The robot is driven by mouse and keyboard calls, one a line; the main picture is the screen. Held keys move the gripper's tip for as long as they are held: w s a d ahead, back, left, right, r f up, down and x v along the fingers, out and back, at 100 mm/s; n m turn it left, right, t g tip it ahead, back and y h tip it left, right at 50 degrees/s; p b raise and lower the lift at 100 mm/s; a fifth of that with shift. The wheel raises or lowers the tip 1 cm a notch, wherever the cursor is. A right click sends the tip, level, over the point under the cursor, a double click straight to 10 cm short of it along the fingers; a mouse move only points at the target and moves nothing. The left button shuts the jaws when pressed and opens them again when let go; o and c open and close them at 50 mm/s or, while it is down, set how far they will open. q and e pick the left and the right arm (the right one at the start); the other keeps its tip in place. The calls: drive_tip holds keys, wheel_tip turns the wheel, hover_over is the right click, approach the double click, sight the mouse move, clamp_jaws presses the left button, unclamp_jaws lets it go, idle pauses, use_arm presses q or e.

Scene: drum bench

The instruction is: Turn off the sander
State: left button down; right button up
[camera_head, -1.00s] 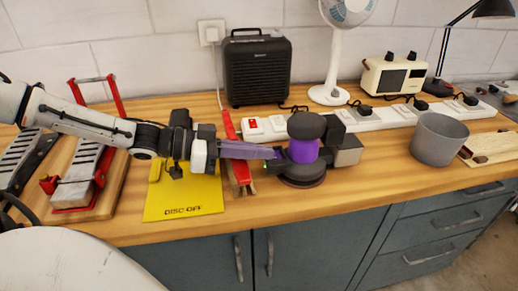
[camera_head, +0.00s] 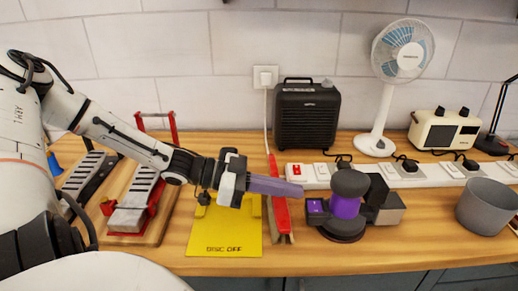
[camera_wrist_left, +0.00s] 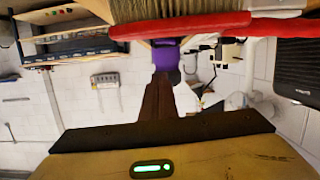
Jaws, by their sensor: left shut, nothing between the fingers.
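The sander (camera_head: 346,206) stands upright on the bench, with a black top, a purple band and a dark round base. A small purple block with a light mark (camera_head: 317,207) sits on its left side; I cannot read its switch state. My left gripper (camera_head: 300,190) is shut and empty, its long purple fingers pointing right. Its tips are left of the sander and look apart from it. In the left wrist view the fingers (camera_wrist_left: 160,95) show at the middle. My right gripper is not in view.
A red-handled brush (camera_head: 280,212) stands just left of the sander. A yellow "DISC OFF" board (camera_head: 225,240) lies below my gripper. A white power strip (camera_head: 318,177) with plugs runs behind. A black heater (camera_head: 306,118), fan (camera_head: 378,144) and grey pot (camera_head: 487,208) stand around.

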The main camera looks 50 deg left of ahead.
use_arm(q)
drive_tip(key=v, duration=0.6)
drive_tip(key=shift+s+r, duration=0.15)
drive_tip(key=shift+s, duration=0.15)
